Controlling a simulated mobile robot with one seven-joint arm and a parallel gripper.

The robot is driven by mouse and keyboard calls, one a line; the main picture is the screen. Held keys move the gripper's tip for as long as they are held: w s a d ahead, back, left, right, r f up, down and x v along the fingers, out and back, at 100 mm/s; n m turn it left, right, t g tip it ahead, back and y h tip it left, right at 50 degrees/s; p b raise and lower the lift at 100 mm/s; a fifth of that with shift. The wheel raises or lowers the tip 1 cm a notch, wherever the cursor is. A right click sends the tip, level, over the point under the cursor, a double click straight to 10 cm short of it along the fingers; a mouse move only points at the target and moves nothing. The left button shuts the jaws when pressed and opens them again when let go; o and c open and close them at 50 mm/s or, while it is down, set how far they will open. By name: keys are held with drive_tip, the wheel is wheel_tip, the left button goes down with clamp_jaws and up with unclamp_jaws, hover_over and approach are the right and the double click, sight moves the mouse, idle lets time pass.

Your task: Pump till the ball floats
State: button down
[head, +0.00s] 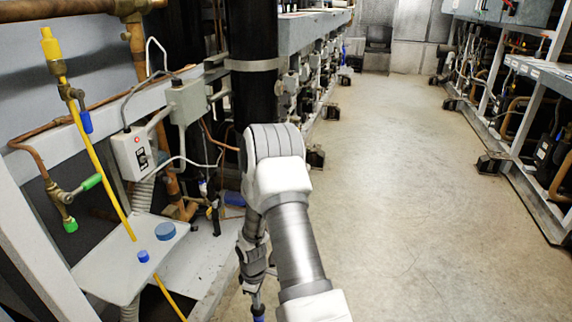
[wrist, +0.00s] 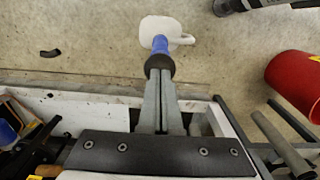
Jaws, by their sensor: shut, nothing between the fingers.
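My gripper (wrist: 161,85) is shut and empty, its two grey fingers side by side in the wrist view. Just past the fingertips is a blue cylindrical piece (wrist: 159,46) with a dark round collar (wrist: 159,65). It overlaps the tips in the picture, and I cannot tell whether they touch. Behind it is a white rounded thing with a loop at its right side (wrist: 166,27), seen against the floor. I cannot make out a ball.
A red cylinder (wrist: 296,86) lies at the right of the wrist view, near a grey bar (wrist: 283,145). In the head view, pipes and a white box (head: 132,153) line the left rack. A black column (head: 253,60) stands ahead. The aisle floor (head: 390,200) is clear.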

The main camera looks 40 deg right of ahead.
drive_tip(key=shift+f, duration=0.65)
wheel_tip(320, 180, up, 10)
drive_tip(key=p, duration=0.7)
drive_tip(key=s+a+r+m+t+h, duration=0.1)
drive_tip(key=a+r+m+t, duration=0.2)
drive_tip(key=r, duration=2.2)
drive_tip(key=s+a+r+m+t+y, duration=0.1)
drive_tip(key=s+a+r+m, duration=0.1)
drive_tip(key=s+a+r, duration=0.5)
drive_tip(key=s+a+r+m+t, duration=0.2)
drive_tip(key=s+r, duration=0.7)
drive_tip(key=s, duration=0.1)
wheel_tip(320, 180, up, 18)
drive_tip(key=p, duration=1.8)
drive_tip(key=shift+s+a+m, duration=0.25)
drive_tip(key=shift+s+m, duration=0.05)
drive_tip(key=shift+s, duration=0.1)
